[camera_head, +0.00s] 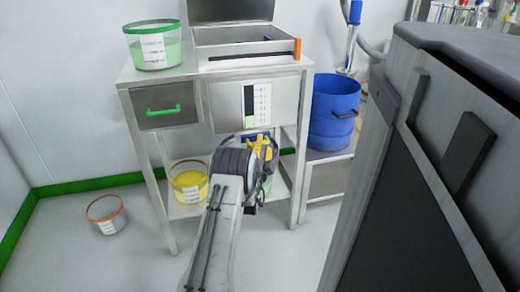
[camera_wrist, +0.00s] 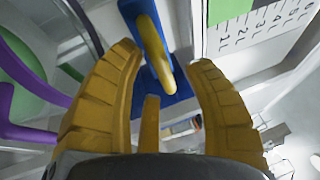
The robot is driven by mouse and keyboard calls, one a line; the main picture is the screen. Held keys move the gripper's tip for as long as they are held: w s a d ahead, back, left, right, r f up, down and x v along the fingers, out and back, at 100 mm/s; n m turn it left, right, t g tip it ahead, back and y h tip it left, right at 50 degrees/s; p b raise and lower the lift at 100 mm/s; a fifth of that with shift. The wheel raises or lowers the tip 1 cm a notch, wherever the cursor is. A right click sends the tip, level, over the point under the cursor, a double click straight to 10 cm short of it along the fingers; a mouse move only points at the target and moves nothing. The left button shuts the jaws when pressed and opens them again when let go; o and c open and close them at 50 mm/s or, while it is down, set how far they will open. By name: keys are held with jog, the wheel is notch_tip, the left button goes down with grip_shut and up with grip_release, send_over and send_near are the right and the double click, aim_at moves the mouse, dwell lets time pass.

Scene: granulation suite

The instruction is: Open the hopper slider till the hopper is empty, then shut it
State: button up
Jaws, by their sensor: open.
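The steel hopper (camera_head: 228,50) stands on the table with its lid raised. Its level window (camera_head: 257,104) shows green low down; the scale (camera_wrist: 262,25) also fills the upper right of the wrist view. Below the hopper is a blue slider plate (camera_wrist: 130,10) with a yellow handle (camera_wrist: 152,45). My gripper (camera_head: 262,148) is in front of it, largely hidden by my arm in the head view. In the wrist view my gripper (camera_wrist: 165,62) is open, its yellow fingers on either side of the handle, with gaps showing. I cannot tell how far the slider is open.
A green-rimmed tub (camera_head: 152,48) stands on the table above a green-handled drawer (camera_head: 150,115). A yellow bucket (camera_head: 188,186) is on the lower shelf. An orange-rimmed bucket (camera_head: 106,214) is on the floor. A blue bin (camera_head: 335,105) stands right. A purple-edged container (camera_wrist: 30,118) shows at left.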

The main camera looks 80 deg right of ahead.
jog(key=shift+d, duration=0.45)
jog(key=shift+r, duration=0.1)
grip_shut()
dwell(0.4)
